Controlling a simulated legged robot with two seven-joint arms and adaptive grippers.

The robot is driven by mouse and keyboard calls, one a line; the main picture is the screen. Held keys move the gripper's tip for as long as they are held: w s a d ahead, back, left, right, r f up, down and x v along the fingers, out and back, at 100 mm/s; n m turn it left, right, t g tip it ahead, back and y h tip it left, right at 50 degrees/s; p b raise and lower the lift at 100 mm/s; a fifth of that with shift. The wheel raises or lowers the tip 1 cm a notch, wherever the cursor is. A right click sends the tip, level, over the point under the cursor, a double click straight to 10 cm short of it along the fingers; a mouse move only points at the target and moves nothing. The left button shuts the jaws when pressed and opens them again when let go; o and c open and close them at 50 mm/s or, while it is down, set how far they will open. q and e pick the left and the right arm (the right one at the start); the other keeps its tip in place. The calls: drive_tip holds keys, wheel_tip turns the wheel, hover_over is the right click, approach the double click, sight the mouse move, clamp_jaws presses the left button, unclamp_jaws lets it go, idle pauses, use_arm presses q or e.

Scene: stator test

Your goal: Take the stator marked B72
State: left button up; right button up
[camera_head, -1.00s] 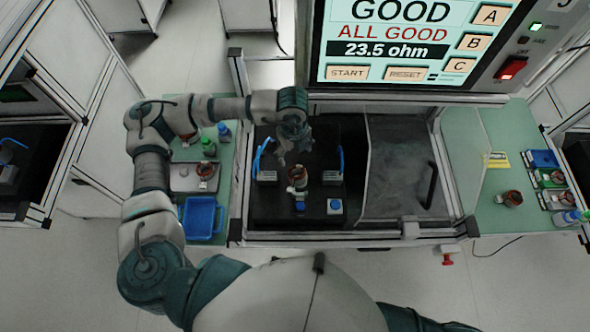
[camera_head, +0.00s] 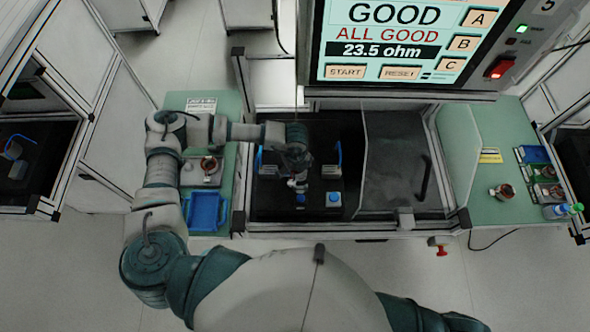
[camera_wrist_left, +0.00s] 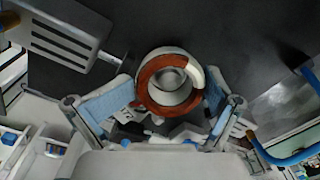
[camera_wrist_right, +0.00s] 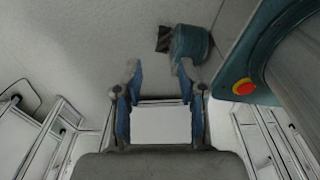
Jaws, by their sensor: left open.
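A stator (camera_wrist_left: 168,82) with copper-coloured windings and a pale ring sits in the dark test bay in the left wrist view. My left gripper (camera_wrist_left: 158,104) is open, with its blue-padded fingers on either side of the stator; I cannot tell whether they touch it. In the head view my left gripper (camera_head: 298,178) is over the bay and hides most of this stator. Another stator (camera_head: 209,165) is on the left bench, and one (camera_head: 503,191) is on the right bench. No B72 marking is legible. My right gripper (camera_wrist_right: 160,100) is open and empty above the floor.
The tester screen (camera_head: 405,42) reads GOOD, ALL GOOD, 23.5 ohm. Two blue buttons (camera_head: 334,198) are at the bay front. A clear cover (camera_head: 395,165) is right of the bay. A blue bin (camera_head: 207,212) is on the left bench.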

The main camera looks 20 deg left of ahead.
use_arm(q)
drive_tip(key=shift+d+f, duration=0.2)
drive_tip(key=shift+d, duration=0.15)
drive_tip(key=shift+o, duration=0.6)
drive_tip(key=shift+w+d, duration=0.1)
drive_tip(key=shift+w, duration=0.15)
drive_tip(key=shift+w+f, duration=0.1)
drive_tip(key=shift+w, duration=0.1)
drive_tip(key=c, duration=0.8)
drive_tip(key=shift+s+r, duration=0.1)
drive_tip(key=shift+r, duration=0.1)
drive_tip(key=shift+c, duration=0.6)
drive_tip(key=shift+a, duration=0.25)
drive_tip(key=shift+c, duration=0.2)
drive_tip(key=shift+f, duration=0.1)
drive_tip(key=shift+c, duration=2.7)
use_arm(e)
drive_tip(key=shift+d+f, duration=0.2)
